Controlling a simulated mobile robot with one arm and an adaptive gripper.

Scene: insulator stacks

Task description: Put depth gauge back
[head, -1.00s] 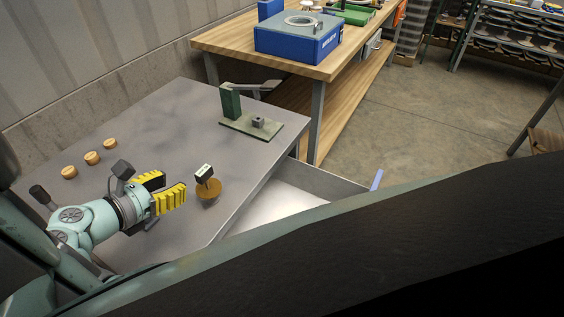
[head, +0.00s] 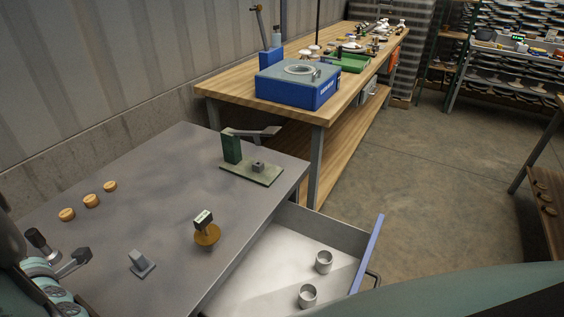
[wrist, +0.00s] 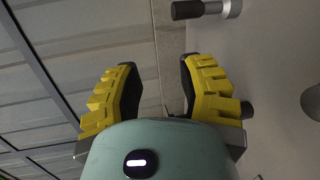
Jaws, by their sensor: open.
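What looks like the depth gauge is a small dark block with a pale display (head: 203,218), upright on a round brass-coloured disc (head: 207,235) on the grey table (head: 170,180). I cannot tell whether the two are one piece. My gripper (wrist: 157,66) shows in the wrist view with its yellow ribbed fingers spread and nothing between them. In the head view only part of my arm shows at the lower left; the fingers are out of frame. My gripper is apart from the gauge.
An open drawer (head: 255,285) holds two metal cups (head: 323,262) (head: 307,296). A green stand (head: 250,173) is at the table's back. Three wooden discs (head: 91,200) lie at left, a grey block (head: 142,263) at the front. A wooden bench (head: 330,115) carries a blue machine (head: 298,84).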

